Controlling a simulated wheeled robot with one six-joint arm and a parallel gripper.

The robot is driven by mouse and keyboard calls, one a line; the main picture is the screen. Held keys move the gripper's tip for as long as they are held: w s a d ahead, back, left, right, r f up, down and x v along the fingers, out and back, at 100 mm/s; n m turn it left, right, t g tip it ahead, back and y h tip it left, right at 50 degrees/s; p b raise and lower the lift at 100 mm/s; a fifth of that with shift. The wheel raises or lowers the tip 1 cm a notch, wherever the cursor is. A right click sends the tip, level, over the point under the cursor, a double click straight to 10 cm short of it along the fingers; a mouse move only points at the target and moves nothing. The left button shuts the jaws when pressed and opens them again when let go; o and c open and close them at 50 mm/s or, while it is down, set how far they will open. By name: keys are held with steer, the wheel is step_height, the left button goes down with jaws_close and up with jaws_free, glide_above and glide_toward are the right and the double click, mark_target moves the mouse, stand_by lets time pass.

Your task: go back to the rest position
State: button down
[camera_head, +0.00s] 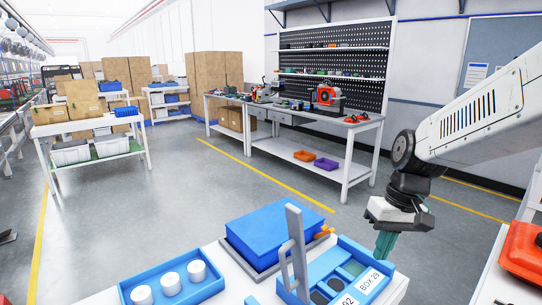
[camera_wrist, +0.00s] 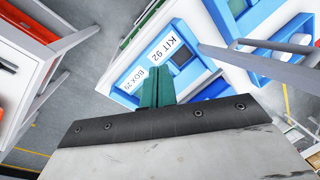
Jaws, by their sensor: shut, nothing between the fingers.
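My gripper (camera_head: 384,246) hangs from the white arm at the right of the head view. Its green fingers point down, close above the back right corner of a blue kit box (camera_head: 335,270). The fingers are together and hold nothing. In the wrist view my gripper (camera_wrist: 158,82) shows as closed green fingers in front of the kit box (camera_wrist: 172,55), whose labels read "KIT 92" and "BOX 29". I cannot tell the exact gap between the fingertips and the box.
A blue tray with white round parts (camera_head: 172,284) and a blue bin (camera_head: 278,236) share the white table. A grey upright bracket (camera_head: 296,250) stands beside the kit box. An orange case (camera_head: 522,250) is at the right. Open floor (camera_head: 200,205) lies beyond, before a workbench (camera_head: 345,140).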

steer(key=s+d+r+m+t+h, duration=0.1)
steer(key=s+r, duration=0.2)
steer(key=s, duration=0.7)
steer(key=s+d+r+t+h, duration=0.1)
steer(key=s+d+r, duration=0.1)
steer(key=s, duration=0.7)
steer(key=shift+s+d+r+m, duration=0.2)
steer(key=shift+s+r+m, duration=0.15)
steer(key=shift+r+m, duration=0.05)
